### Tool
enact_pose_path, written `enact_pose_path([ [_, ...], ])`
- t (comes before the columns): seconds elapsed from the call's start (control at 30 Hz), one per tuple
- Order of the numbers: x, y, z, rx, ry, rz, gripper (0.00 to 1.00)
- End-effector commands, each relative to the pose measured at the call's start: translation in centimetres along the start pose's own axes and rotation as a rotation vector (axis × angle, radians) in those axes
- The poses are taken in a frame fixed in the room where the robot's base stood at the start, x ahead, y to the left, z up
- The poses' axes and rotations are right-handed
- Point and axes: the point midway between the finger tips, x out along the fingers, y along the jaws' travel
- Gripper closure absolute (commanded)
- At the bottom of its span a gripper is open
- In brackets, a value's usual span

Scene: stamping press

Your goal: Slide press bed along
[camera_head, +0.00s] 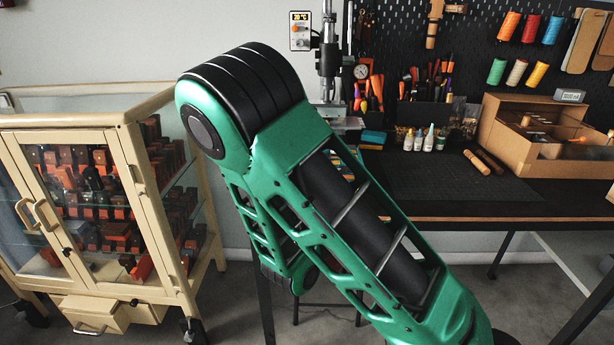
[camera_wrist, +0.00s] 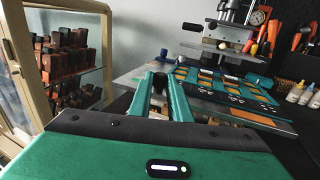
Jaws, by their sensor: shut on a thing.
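The stamping press (camera_wrist: 228,35) stands at the back in the wrist view, with a silver column and upper plate. It also shows in the head view (camera_head: 328,60), partly behind my arm. Below its head lies the press bed, a flat silver plate (camera_wrist: 130,78). A teal board with tan pieces (camera_wrist: 228,86) lies right of my fingers. My gripper (camera_wrist: 162,90) reaches forward at the bed's near side with its green fingers close together, shut on a part of the bed. The gripped part is mostly hidden between the fingers. In the head view my arm hides my gripper.
A cream glass cabinet (camera_head: 95,200) with red and dark blocks stands left of the bench. The dark bench (camera_head: 530,208) carries a cutting mat (camera_head: 425,177), small bottles (camera_head: 418,140) and a wooden organizer (camera_head: 535,135). A tool pegboard (camera_head: 475,50) is behind.

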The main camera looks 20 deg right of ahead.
Motion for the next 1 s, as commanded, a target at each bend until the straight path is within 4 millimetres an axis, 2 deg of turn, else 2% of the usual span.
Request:
enact_pose_path([
  [0.03, -0.17, 1.00, -0.04, 0.002, 0.000, 0.017, 1.00],
  [0.1, -0.26, 1.26, -0.02, 0.002, 0.000, 0.019, 1.00],
  [0.9, -0.42, 1.21, 0.05, 0.003, -0.002, 0.018, 1.00],
  [0.93, -0.43, 1.22, 0.05, 0.003, -0.002, 0.018, 0.81],
  [1.0, -0.43, 1.18, 0.05, 0.003, -0.002, 0.017, 0.64],
])
